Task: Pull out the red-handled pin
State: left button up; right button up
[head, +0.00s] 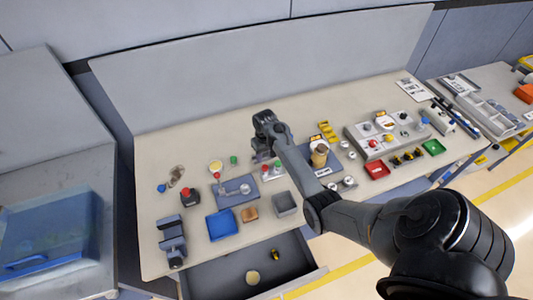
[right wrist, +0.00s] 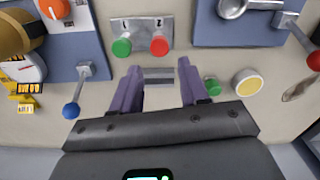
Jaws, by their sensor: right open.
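A red ball handle (right wrist: 313,61) shows at the right edge of the right wrist view, on a rod by a blue-grey plate (right wrist: 240,32). In the head view a red handle (head: 217,176) stands at the left of that plate (head: 228,199). I cannot tell for certain that it is the pin's handle. My right gripper (right wrist: 158,86) is open and empty, its fingers apart over the bench near a block with a green button (right wrist: 121,47) and a red button (right wrist: 159,46). It is to the right of the red handle in the head view. My left gripper is not in view.
A yellow disc (right wrist: 249,82) and a green knob (right wrist: 213,87) lie near the gripper. A blue-ball lever (right wrist: 71,110) stands on the other side. A blue tray (head: 222,224), a grey bin (head: 286,204) and an open drawer (head: 225,277) are nearer the front.

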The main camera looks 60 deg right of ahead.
aim_at(265, 167)
notch_tip(265, 167, down, 8)
jog(key=shift+f+b, duration=0.15)
jog(key=shift+b, duration=0.2)
jog(key=shift+s+f, duration=0.1)
jog(key=shift+f, duration=0.6)
jog(key=shift+c, duration=0.3)
jog(key=c, duration=0.7)
jog(key=shift+o, duration=1.3)
jog(key=shift+c, duration=0.6)
jog(key=shift+r+p, duration=0.3)
jog(key=shift+p, duration=0.05)
